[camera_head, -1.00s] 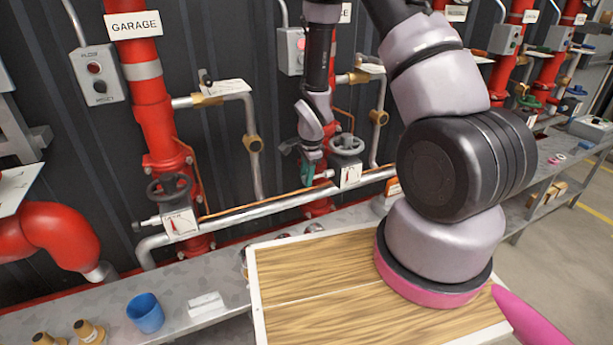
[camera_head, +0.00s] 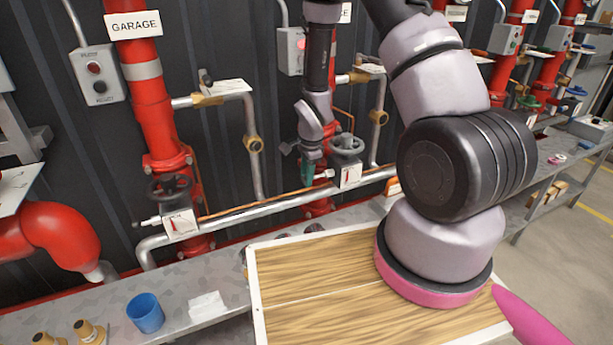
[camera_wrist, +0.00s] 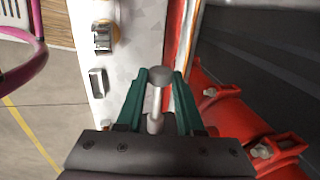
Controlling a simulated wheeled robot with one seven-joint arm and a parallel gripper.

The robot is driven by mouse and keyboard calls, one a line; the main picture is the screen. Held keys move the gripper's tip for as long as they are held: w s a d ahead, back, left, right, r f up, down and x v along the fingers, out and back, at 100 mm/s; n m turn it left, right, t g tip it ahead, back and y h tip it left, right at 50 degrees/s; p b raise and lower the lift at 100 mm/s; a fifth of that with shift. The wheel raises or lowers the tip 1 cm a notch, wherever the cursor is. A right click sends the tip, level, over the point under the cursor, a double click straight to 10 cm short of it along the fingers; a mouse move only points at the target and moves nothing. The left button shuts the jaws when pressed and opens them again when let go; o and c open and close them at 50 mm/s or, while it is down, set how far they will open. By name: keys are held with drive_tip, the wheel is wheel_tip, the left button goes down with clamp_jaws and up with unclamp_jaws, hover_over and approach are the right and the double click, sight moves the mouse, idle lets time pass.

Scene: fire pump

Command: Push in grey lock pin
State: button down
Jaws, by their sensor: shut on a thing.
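My gripper (camera_wrist: 157,82) has two green fingers, one on each side of a grey pin (camera_wrist: 156,100) with a round head. The fingers are shut on this pin. In the head view my gripper (camera_head: 308,172) is small, at the middle red riser, just left of a grey handwheel valve (camera_head: 347,146). The pin cannot be made out clearly there. How deep the pin sits is hidden by the fingers and gripper body.
A white tag (camera_head: 350,175) hangs below the handwheel. A horizontal silver pipe (camera_head: 255,215) runs below the gripper. A wooden board (camera_head: 330,290), a blue cup (camera_head: 145,312) and brass fittings (camera_head: 88,332) are on or by the grey bench. Red pipework (camera_wrist: 225,105) lies close right of the fingers.

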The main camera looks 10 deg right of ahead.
drive_tip(key=shift+w+d, duration=0.2)
drive_tip(key=shift+d, duration=0.65)
drive_tip(key=shift+w+d, duration=0.15)
drive_tip(key=shift+d, duration=0.65)
drive_tip(key=c, duration=0.5)
unclamp_jaws()
drive_tip(key=shift+d, duration=0.15)
drive_tip(key=shift+r, duration=0.15)
drive_tip(key=r, duration=0.3)
drive_tip(key=s+r, duration=0.1)
drive_tip(key=r, duration=0.3)
drive_tip(key=s+r, duration=0.1)
drive_tip(key=r, duration=0.2)
drive_tip(key=shift+d+r, duration=0.15)
